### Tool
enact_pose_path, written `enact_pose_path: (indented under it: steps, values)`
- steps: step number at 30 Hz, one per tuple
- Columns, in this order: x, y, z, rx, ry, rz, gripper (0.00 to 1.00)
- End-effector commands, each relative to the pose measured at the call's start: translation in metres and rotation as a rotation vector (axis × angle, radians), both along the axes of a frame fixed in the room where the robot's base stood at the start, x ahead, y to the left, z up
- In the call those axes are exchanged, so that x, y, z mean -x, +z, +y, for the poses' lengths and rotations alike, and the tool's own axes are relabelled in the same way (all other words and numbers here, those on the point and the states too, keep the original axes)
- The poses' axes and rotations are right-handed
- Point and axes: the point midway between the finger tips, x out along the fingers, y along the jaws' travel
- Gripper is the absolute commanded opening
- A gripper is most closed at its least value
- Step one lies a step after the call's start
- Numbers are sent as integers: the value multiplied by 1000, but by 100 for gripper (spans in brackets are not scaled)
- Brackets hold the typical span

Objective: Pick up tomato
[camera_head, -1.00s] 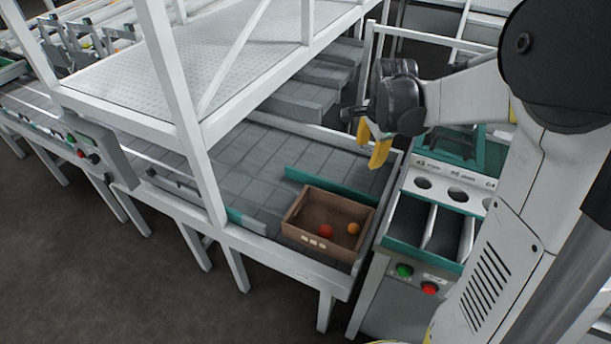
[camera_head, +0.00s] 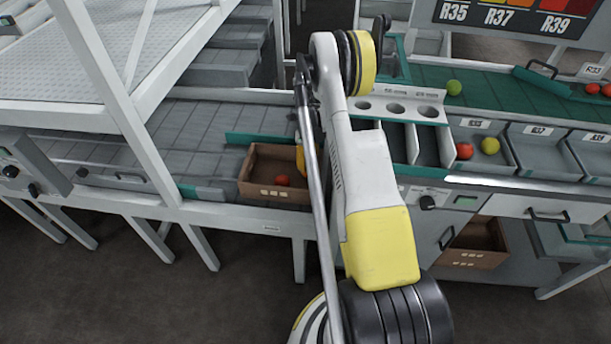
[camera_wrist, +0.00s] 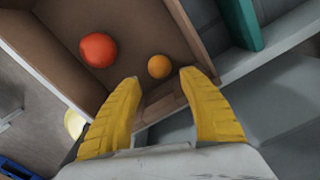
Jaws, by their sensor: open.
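A brown crate (camera_head: 262,190) sits on the grey conveyor. A red tomato (camera_head: 282,180) lies in it. In the wrist view the red tomato (camera_wrist: 98,50) and a smaller orange tomato (camera_wrist: 159,67) lie apart on the crate floor. My gripper (camera_wrist: 158,76) is open and empty, its yellow fingers over the crate's edge. The orange tomato shows just beyond the gap between the fingertips. In the head view my arm hides most of the gripper, and the orange tomato is not visible there.
A green guide (camera_head: 258,139) runs along the conveyor behind the crate. White frame posts (camera_head: 150,160) stand to the left. Sorting bins (camera_head: 535,150) with red and yellow-green tomatoes are at right. Another crate (camera_head: 478,243) sits on a lower shelf. A pale yellow round shape (camera_wrist: 75,124) shows beside the crate.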

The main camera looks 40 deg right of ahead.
Motion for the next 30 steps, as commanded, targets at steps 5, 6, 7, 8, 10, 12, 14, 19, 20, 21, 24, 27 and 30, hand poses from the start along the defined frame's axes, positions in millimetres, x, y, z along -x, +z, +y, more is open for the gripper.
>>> enact_pose_path:
  steps: [5,6,7,8,10,12,14,19,20,21,24,27,30]
  values:
    - [0,-24,0,0,1,0,50]
    - [0,-26,0,1,2,0,50]
    - [0,-29,0,0,2,0,50]
    - [0,-32,0,1,2,-1,50]
    - [0,-44,0,1,2,-1,50]
    - [0,-56,0,1,2,-1,50]
    - [-1,-65,0,1,2,-1,50]
    - [-1,-73,0,1,2,-1,50]
    - [-1,-72,0,1,2,-1,50]
    - [-1,-72,0,1,2,-1,50]
    - [-1,-72,0,1,3,-1,39]
    - [-1,-72,0,1,3,-1,21]
    - [-1,-72,0,1,3,-1,21]
